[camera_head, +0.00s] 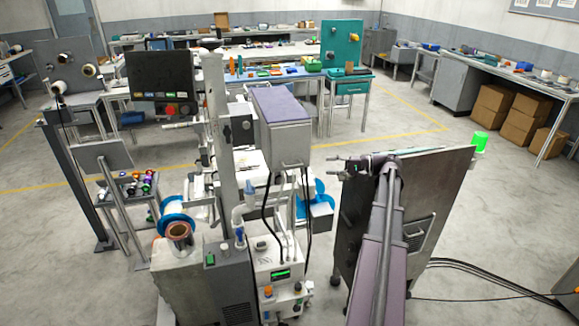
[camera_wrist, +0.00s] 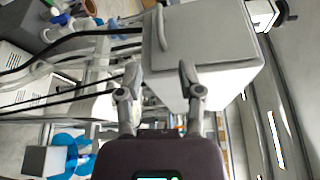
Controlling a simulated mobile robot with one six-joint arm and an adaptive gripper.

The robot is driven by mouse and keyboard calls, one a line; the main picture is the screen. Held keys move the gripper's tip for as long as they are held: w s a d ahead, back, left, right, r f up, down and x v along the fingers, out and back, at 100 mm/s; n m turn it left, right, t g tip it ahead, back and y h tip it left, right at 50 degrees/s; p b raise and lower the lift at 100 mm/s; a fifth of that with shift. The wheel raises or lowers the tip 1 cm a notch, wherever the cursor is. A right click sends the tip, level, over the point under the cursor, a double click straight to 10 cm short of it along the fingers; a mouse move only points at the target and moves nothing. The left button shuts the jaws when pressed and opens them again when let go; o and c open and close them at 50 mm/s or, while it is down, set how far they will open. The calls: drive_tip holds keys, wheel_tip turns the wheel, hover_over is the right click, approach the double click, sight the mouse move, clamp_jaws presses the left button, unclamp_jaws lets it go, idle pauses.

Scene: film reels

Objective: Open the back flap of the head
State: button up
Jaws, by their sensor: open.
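The head, a grey box with a purple top (camera_head: 281,104), stands above the machine at the middle of the head view. In the wrist view its pale grey panel, which looks like the back flap (camera_wrist: 215,38), fills the upper middle. A slim upright handle (camera_wrist: 162,30) sits near the panel's left edge. The flap looks shut. My gripper (camera_head: 341,166) is to the right of and below the head box in the head view. In the wrist view my gripper (camera_wrist: 159,70) is open and empty, its fingertips apart, with the handle beyond the gap between them. I cannot tell the exact distance.
Black cables (camera_head: 268,205) and pale pipes hang below the head. A large grey panel (camera_head: 432,200) stands close to my arm on the right. A blue-flanged reel (camera_head: 178,222) is at left. Open floor (camera_head: 520,230) lies to the far right.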

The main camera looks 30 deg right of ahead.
sight(292, 149)
drive_tip(key=b+x, duration=0.1)
drive_tip(key=x, duration=1.2)
drive_tip(key=shift+w+a, duration=0.25)
drive_tip(key=shift+w, duration=0.05)
drive_tip(key=shift+c, duration=0.2)
